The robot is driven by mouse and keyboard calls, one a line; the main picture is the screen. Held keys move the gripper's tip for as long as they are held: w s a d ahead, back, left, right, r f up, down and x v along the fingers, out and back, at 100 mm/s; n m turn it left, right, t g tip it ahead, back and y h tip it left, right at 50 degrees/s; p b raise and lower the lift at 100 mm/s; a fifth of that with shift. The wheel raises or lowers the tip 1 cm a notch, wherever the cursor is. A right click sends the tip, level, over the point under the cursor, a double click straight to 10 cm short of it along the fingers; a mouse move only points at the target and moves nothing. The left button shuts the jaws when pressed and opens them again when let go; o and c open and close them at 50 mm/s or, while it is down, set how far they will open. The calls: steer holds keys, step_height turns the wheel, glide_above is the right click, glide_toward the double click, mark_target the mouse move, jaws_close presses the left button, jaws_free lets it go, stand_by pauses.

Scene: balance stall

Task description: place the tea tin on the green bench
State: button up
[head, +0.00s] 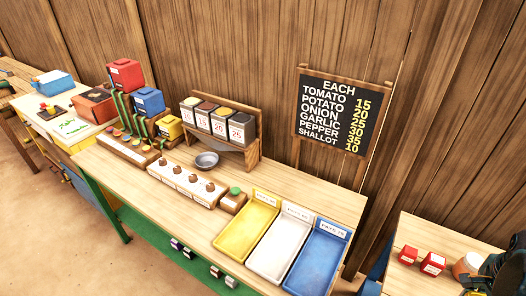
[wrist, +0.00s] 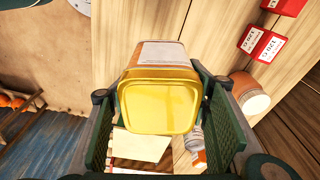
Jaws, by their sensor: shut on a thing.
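My gripper (wrist: 163,118) is shut on a boxy tin (wrist: 158,108) with a yellow end face, a brownish side and a pale label. I take it to be the tea tin; its label cannot be read. The finger pads stand on its left and right sides. In the head view my gripper (head: 503,268) is only partly in frame at the right edge, and the tin cannot be made out there. The green bench (head: 335,207), with a wooden top and green legs and shelf, fills the middle of the head view, left of my gripper.
The bench top carries yellow (head: 233,240), white (head: 267,262) and blue (head: 303,279) trays, a metal bowl (head: 206,160) and a rack of bins (head: 218,122). Bare wood shows behind the trays. Red boxes (head: 432,264) and a jar (head: 466,266) stand on the right-hand table (head: 425,228).

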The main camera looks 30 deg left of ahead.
steer(key=w+a+r+n, duration=0.2)
steer(key=w+a+n, duration=0.2)
steer(key=w+a, duration=1)
steer(key=n+t+y+p, duration=0.1)
steer(key=n+y+p, duration=0.15)
steer(key=n, duration=0.85)
glide_above(288, 192)
steer(key=f, duration=0.2)
steer(key=shift+w+r+h, duration=0.1)
steer(key=shift+h, duration=0.25)
step_height(288, 192, down, 6)
steer(key=shift+f, duration=0.2)
steer(key=shift+f, duration=1.8)
